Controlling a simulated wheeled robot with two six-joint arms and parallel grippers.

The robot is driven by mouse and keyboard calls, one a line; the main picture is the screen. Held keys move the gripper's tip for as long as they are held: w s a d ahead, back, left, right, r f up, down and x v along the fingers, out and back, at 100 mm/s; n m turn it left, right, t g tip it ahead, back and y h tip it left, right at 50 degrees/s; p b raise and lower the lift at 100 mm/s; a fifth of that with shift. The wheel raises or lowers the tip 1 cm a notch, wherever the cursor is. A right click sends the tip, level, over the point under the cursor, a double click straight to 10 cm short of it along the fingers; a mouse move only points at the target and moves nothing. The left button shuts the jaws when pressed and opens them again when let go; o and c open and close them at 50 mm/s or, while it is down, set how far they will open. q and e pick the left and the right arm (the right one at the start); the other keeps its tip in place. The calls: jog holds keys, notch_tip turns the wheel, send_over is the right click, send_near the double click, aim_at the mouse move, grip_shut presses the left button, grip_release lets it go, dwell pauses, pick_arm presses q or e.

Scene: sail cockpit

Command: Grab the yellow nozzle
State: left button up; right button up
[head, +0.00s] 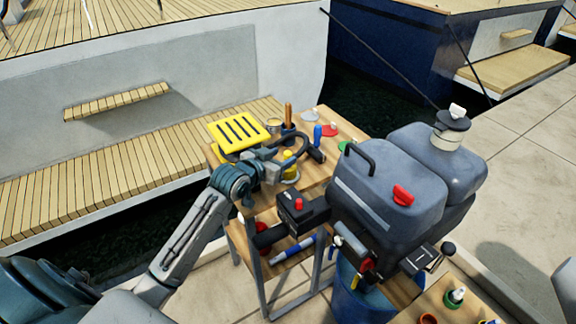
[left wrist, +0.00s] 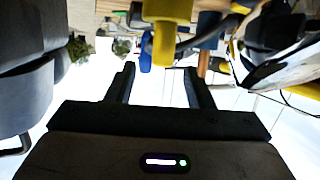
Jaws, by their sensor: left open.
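The yellow nozzle (head: 288,156) stands on the wooden bench, partly hidden by my left gripper (head: 282,163). In the left wrist view the yellow nozzle (left wrist: 165,42) shows at the top, in line with the gap between the two dark fingers of my left gripper (left wrist: 161,72). The fingers are apart and nothing is held between them. I cannot tell whether either finger touches the nozzle. My right gripper is not in view.
A yellow slotted tray (head: 239,131) sits at the bench's back left. A blue bottle (head: 317,134) and a wooden handle (head: 288,113) stand close behind. A large grey canister (head: 385,195) with a red cap blocks the right. Dark water lies behind the bench.

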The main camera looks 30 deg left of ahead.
aim_at(287, 153)
pick_arm(q)
jog(key=x, duration=0.4)
jog(key=shift+w+a+f+p, duration=0.1)
jog(key=shift+p, duration=0.2)
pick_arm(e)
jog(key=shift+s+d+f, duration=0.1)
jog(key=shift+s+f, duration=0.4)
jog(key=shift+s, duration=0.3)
pick_arm(q)
jog(key=shift+c, duration=0.5)
grip_shut()
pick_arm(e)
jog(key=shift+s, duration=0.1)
